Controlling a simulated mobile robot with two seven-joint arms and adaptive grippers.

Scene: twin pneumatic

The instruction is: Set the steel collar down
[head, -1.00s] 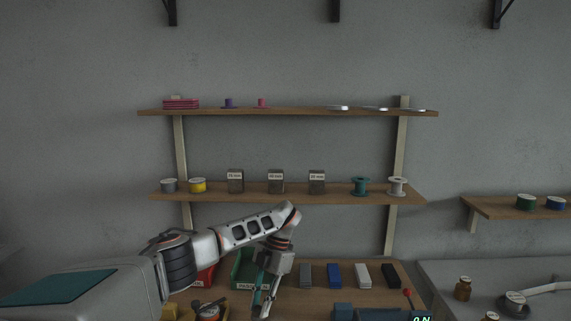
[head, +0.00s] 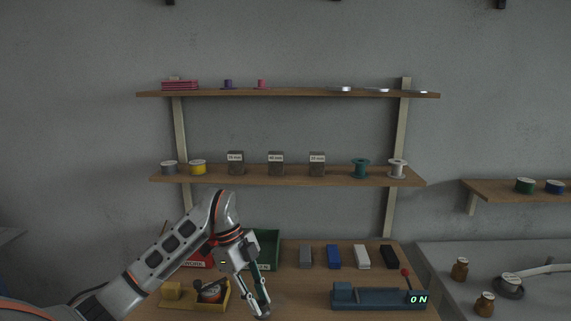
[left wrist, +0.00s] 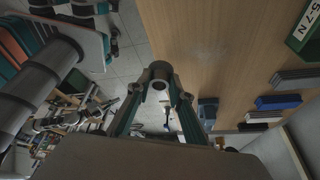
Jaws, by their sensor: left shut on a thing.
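The steel collar (left wrist: 160,74) is a grey ring in the left wrist view, held between the fingertips of my left gripper (left wrist: 158,92). In the head view my left gripper (head: 257,308) points down over the front part of the bench, between the yellow tray and the blue tester. The collar is too small there to make out clearly. In the left wrist view the collar appears near the line of the bench's front edge, with floor beyond. I cannot tell whether it touches the bench. My right gripper is in neither view.
A yellow tray (head: 180,303) with parts stands left of the gripper. A red bin (head: 198,263) and a green bin (head: 268,240) stand behind it. A blue tester (head: 375,299) reading "0 N" is at the right. Bare bench (head: 300,290) lies between gripper and tester.

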